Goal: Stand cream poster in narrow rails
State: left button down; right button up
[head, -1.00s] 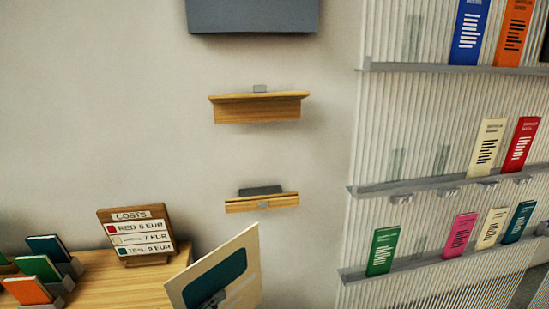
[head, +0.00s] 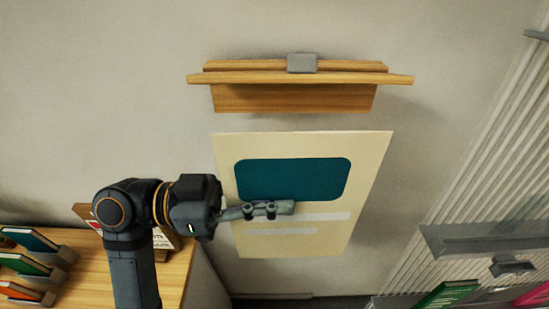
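The cream poster (head: 350,180) is a flat panel with a teal rounded block and pale stripes. It hangs in the air in the middle of the head view, roughly upright, its top edge below a wooden rail (head: 300,95). The rail is on the wall and has a grey clip (head: 302,63) at its middle. Poster and rail look apart. My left gripper (head: 284,208) reaches in from the left and is shut on the poster, one finger across its face. The other finger is hidden behind it. My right gripper is out of view.
A wooden table (head: 95,270) at lower left carries several small coloured books in grey holders and a sign, mostly hidden by my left arm. A ribbed wall panel with a grey shelf (head: 490,238) stands at right. The wall beside the rail is clear.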

pick_arm(q)
jog(key=shift+s+r, duration=0.2)
jog(key=shift+s, duration=0.05)
jog(key=shift+w+r+b, duration=0.1)
jog(key=shift+w+b, duration=0.1)
jog(key=shift+b, duration=0.65)
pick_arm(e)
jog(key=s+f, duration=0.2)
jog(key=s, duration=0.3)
pick_arm(q)
jog(key=w+p, duration=0.1)
jog(key=w, duration=0.2)
jog(key=shift+w, duration=0.35)
jog(key=w, duration=0.7)
jog(key=shift+f, duration=0.25)
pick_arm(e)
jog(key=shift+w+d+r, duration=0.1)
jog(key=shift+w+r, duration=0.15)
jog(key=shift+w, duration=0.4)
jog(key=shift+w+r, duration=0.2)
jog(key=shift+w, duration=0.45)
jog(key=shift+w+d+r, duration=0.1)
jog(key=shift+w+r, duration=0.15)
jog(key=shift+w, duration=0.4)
